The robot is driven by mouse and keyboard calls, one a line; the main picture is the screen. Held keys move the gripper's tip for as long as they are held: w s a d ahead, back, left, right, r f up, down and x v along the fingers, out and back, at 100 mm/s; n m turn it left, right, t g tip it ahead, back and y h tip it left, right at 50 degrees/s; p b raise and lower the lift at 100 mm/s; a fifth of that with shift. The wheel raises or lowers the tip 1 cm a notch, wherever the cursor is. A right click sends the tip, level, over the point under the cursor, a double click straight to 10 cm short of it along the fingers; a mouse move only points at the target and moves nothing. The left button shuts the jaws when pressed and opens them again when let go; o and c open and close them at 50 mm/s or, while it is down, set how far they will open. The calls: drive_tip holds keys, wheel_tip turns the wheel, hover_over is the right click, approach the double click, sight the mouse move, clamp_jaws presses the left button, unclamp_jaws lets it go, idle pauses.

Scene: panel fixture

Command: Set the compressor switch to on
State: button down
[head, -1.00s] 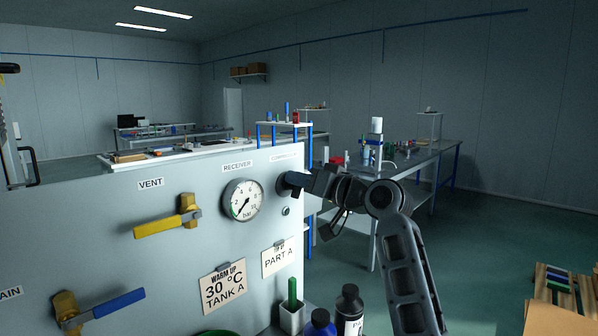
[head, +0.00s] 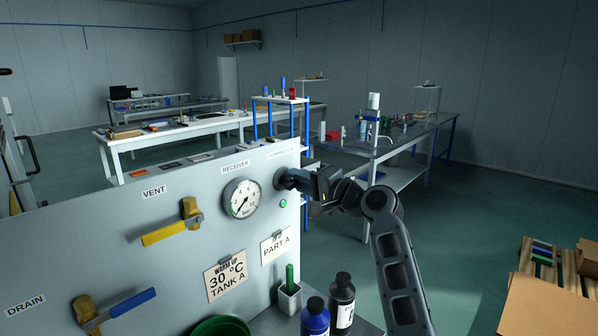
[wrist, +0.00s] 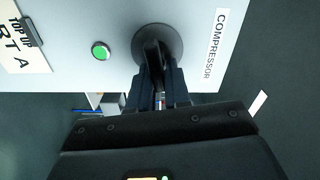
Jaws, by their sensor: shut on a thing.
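The compressor switch is a dark round knob with a raised grip bar, at the right end of the grey panel under the COMPRESSOR label; its round base (head: 279,179) shows beside my gripper. In the wrist view the switch (wrist: 157,42) is seen close up, its bar between my fingers. My gripper (head: 292,180) is shut on that bar, and its two fingers also show in the wrist view (wrist: 159,82). A small lamp (head: 283,203) below the switch glows green, also in the wrist view (wrist: 100,50). The fingers partly hide the bar.
A pressure gauge (head: 242,198) sits left of the switch, with a yellow vent handle (head: 164,235) and blue drain handle (head: 132,303) farther left. Bottles (head: 341,303) and a green bowl (head: 220,327) stand below. Open floor lies right of the panel.

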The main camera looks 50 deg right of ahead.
drive_tip(key=shift+d+f+m+p, duration=0.1)
drive_tip(key=shift+f+m+p, duration=0.15)
drive_tip(key=shift+m, duration=0.85)
drive_tip(key=c, duration=1.2)
unclamp_jaws()
drive_tip(key=shift+o, duration=0.2)
drive_tip(key=s+b, duration=0.1)
drive_tip(key=s, duration=0.6)
drive_tip(key=shift+s+b, duration=0.35)
drive_tip(key=shift+s, duration=0.05)
drive_tip(key=shift+d, duration=0.1)
